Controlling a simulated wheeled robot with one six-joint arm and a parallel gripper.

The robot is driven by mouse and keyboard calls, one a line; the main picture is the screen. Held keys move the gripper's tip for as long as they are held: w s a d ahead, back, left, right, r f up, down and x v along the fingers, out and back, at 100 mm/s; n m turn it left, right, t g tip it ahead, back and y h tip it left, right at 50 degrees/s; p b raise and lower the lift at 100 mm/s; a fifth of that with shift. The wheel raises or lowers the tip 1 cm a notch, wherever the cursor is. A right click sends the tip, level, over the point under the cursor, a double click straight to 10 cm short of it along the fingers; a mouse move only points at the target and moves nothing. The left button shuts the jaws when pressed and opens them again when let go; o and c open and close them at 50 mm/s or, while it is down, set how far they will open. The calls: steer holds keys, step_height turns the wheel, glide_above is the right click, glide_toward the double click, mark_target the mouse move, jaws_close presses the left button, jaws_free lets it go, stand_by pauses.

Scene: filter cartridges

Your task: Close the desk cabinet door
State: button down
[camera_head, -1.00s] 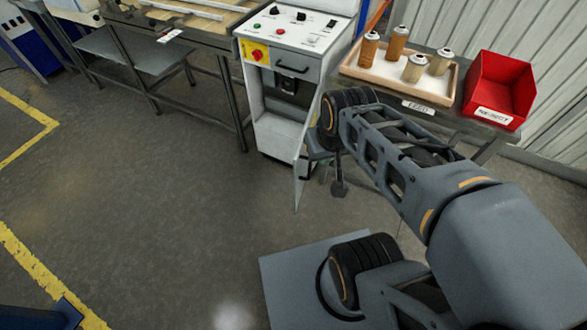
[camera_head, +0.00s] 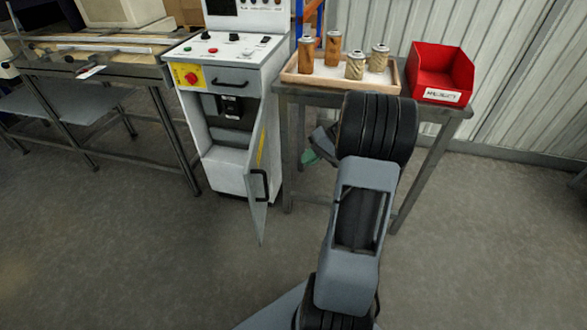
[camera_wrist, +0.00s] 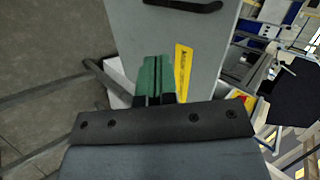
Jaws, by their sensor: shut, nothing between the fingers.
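The desk cabinet (camera_head: 222,125) is grey-white with a control panel on top. Its door (camera_head: 261,170) stands open, swung out toward me on the cabinet's right side, with a dark handle (camera_head: 260,186). My gripper (camera_head: 309,157) is to the right of the door, partly hidden behind my arm; its green fingertips show. In the wrist view my gripper (camera_wrist: 154,75) is shut and empty, pointing toward the grey door panel (camera_wrist: 170,35), which bears a yellow label (camera_wrist: 183,72). The door's handle (camera_wrist: 185,5) shows at the top edge. I cannot tell whether the fingertips touch the door.
A table on the right holds a tray (camera_head: 290,77) with several cartridges and a red bin (camera_head: 441,72); its legs stand close to my gripper. A workbench (camera_head: 90,68) is left of the cabinet. The floor in front (camera_head: 150,250) is clear.

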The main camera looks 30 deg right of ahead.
steer(key=a+r+b+x, duration=0.1)
steer(key=r+x, duration=0.1)
steer(key=x, duration=0.9)
steer(key=shift+w+a+f+b, duration=0.2)
steer(key=shift+w+a+b, duration=0.1)
steer(key=shift+w+a, duration=0.25)
steer(key=shift+s, duration=0.1)
